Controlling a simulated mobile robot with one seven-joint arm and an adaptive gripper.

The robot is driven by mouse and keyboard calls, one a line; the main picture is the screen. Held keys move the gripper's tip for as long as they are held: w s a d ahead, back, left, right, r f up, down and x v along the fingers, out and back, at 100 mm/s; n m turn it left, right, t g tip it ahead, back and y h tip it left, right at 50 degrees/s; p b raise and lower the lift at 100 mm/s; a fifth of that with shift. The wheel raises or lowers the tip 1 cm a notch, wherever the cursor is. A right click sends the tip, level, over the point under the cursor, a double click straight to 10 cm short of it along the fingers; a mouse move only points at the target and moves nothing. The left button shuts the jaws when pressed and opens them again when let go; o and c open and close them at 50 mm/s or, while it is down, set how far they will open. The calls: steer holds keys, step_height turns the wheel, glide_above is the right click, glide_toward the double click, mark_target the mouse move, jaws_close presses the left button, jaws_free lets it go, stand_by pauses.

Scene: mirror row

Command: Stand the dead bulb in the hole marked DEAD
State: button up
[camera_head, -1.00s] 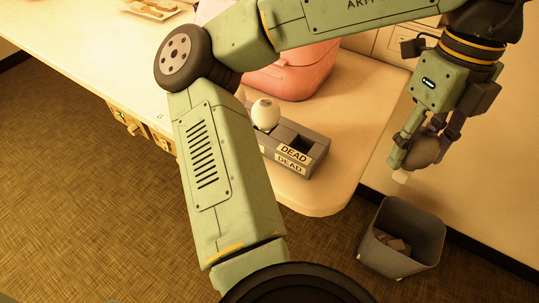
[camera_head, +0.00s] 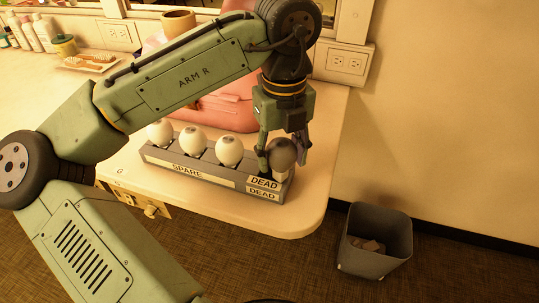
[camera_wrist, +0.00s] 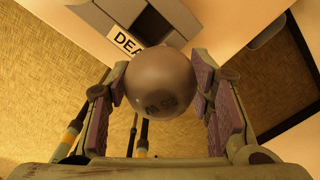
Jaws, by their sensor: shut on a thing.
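The dead bulb (camera_head: 282,153), a dull grey globe, is between the fingers of my gripper (camera_head: 282,157). My gripper points down and is shut on the globe's sides. In the wrist view the bulb (camera_wrist: 160,82) shows a dark marking. The bulb is over the right end of the grey rack (camera_head: 205,180), by the DEAD labels (camera_head: 264,183). In the wrist view a dark opening (camera_wrist: 150,26) shows partly beyond the bulb, beside the DEAD label (camera_wrist: 126,41). The bulb's base is hidden, so I cannot tell whether it is in the hole.
Three white bulbs, the nearest (camera_head: 229,150) just left of my gripper, stand in the SPARE part of the rack. A pink bag (camera_head: 225,105) stands behind on the counter (camera_head: 285,218). A grey bin (camera_head: 375,240) stands on the floor at right. A wall is close behind.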

steer(key=shift+w+a+f, duration=0.15)
steer(key=shift+w+a, duration=0.9)
steer(key=shift+w, duration=0.05)
steer(key=shift+f+p, duration=0.3)
steer(key=shift+f, duration=1.5)
steer(key=o, duration=1)
steer(key=shift+c, duration=0.2)
step_height(320, 180, up, 12)
steer(key=shift+r, duration=0.1)
